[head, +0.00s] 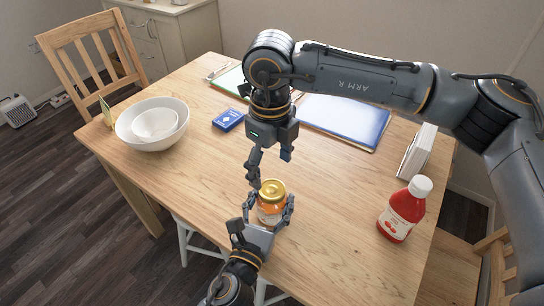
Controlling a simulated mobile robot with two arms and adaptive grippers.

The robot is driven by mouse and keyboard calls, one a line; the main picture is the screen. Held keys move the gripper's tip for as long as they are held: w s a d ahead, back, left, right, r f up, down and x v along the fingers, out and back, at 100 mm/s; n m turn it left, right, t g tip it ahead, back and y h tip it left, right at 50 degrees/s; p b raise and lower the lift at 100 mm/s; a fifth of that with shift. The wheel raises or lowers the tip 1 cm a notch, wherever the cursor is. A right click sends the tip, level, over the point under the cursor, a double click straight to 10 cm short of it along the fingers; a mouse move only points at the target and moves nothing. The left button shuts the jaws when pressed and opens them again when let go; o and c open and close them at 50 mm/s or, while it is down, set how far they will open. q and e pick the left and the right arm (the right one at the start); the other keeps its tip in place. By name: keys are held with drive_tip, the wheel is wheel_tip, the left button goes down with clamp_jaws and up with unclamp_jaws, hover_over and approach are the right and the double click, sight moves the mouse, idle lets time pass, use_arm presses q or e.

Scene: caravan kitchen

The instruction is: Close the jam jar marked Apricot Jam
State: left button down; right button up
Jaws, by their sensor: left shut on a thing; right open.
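The jam jar (270,209) is a small glass jar with orange contents, standing upright on the wooden table near its front edge. A gold lid (272,190) sits on its top; I cannot tell whether it is screwed tight. The label is mostly hidden, and its words cannot be read. My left gripper (266,217) is shut around the jar's body from the front. My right gripper (268,168) is open and empty, pointing down, just above and behind the lid. I cannot tell whether any right finger touches the lid.
A red ketchup bottle (402,211) stands to the right. White nested bowls (152,124) and a blue card box (228,119) are on the left. The table between jar and bowls is clear.

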sight(272, 189)
drive_tip(key=n, duration=0.2)
drive_tip(key=r+n, duration=0.1)
drive_tip(key=n, duration=0.2)
drive_tip(key=shift+n, duration=0.3)
drive_tip(key=n, duration=0.4)
drive_tip(key=shift+d+r+n, duration=0.1)
drive_tip(key=shift+r+n, duration=0.2)
drive_tip(key=shift+r, duration=0.05)
drive_tip(key=shift+f, duration=4)
